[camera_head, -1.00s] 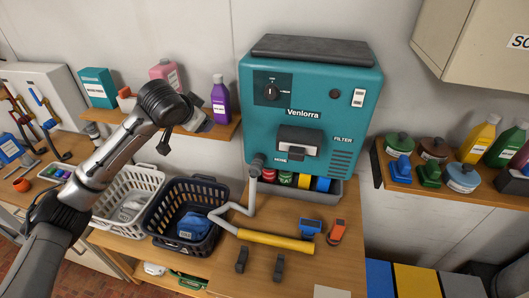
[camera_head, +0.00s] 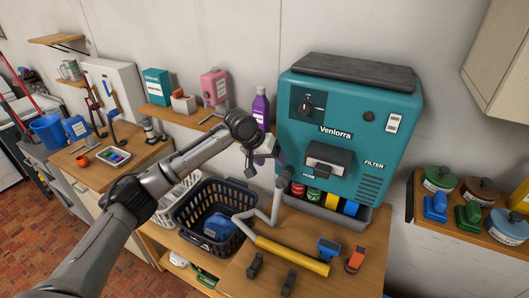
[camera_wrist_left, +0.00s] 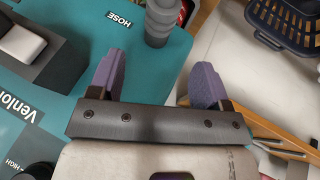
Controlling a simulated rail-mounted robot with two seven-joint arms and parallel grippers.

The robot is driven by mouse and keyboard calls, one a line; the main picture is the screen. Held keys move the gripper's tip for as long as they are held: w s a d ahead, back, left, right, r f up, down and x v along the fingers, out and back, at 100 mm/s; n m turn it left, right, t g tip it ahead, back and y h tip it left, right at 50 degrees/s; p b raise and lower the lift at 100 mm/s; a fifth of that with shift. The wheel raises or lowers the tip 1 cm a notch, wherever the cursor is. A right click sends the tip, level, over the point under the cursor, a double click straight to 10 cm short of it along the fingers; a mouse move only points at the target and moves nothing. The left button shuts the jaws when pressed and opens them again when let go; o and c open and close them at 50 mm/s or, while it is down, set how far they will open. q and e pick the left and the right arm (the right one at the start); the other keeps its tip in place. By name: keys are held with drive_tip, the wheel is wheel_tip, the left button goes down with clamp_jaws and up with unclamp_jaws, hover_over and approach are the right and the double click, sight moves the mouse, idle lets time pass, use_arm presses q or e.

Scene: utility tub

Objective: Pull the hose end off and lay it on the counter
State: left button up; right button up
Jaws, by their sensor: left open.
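The grey hose end (camera_head: 283,178) sits on the port at the lower left of the teal Veniorra machine (camera_head: 345,120). Its pale hose bends down to a yellow tube (camera_head: 292,255) lying on the wooden counter (camera_head: 340,284). My left gripper (camera_head: 268,163) is just left of the hose end, by the machine's lower left side. It is open and empty. In the left wrist view its purple fingers (camera_wrist_left: 158,78) are spread apart, and the ribbed grey hose end (camera_wrist_left: 162,18) stands beyond them, between their lines, under the HOSE label. My right gripper is not in view.
Two small dark blocks (camera_head: 255,265), a blue item (camera_head: 328,250) and an orange item (camera_head: 355,259) are on the counter. A dark basket (camera_head: 190,212) stands left of the hose. A purple bottle (camera_head: 260,108) is on the shelf. Bare counter shows at front right.

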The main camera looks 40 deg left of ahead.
sight(283, 173)
use_arm(q)
drive_tip(key=x, duration=0.9)
drive_tip(key=c, duration=1)
